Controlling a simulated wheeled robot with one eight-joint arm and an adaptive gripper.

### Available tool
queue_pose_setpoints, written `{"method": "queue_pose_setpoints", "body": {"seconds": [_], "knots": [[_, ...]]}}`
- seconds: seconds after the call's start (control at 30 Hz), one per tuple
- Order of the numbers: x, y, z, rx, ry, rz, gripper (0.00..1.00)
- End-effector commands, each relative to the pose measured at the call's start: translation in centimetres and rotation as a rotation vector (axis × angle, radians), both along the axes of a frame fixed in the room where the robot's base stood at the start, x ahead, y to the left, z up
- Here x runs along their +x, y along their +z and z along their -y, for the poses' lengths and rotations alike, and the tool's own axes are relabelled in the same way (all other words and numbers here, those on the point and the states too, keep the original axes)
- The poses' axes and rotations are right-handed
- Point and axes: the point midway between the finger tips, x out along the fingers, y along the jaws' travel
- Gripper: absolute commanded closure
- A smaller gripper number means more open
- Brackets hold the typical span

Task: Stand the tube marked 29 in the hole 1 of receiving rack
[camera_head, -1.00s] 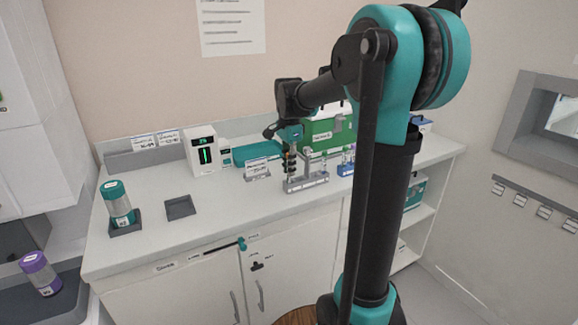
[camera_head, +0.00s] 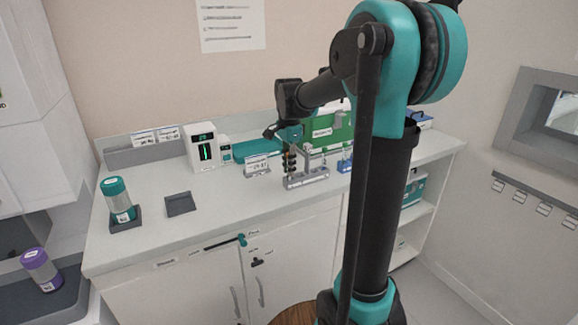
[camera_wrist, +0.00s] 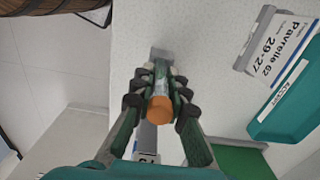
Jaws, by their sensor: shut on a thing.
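My gripper (camera_head: 289,155) is over the left end of a grey tube rack (camera_head: 308,179) on the counter. In the wrist view my gripper (camera_wrist: 160,103) is shut on a tube with an orange cap (camera_wrist: 159,109). The tube's number cannot be read, and its lower end is hidden by the cap and fingers. Whether it touches the rack cannot be told. I cannot read which rack is the receiving one or which hole is 1.
A card reading 29-27 (camera_wrist: 270,40) stands near a teal tray (camera_wrist: 285,105). A blue rack (camera_head: 345,165) stands right of the grey rack, partly behind my arm. A teal-capped canister (camera_head: 118,200) is at the left. The counter front is mostly clear.

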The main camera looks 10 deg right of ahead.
Motion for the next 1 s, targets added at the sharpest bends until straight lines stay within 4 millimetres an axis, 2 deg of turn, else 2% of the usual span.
{"method": "queue_pose_setpoints", "body": {"seconds": [0.13,0.17,0.33,1.0], "knots": [[0.0,0.01,0.0,0.0,0.0,0.0,1.0],[0.0,0.01,0.0,0.0,0.0,0.0,0.82],[0.0,0.02,0.0,0.0,0.0,0.0,0.62],[0.01,0.46,0.0,0.0,0.0,0.0,0.62]]}}
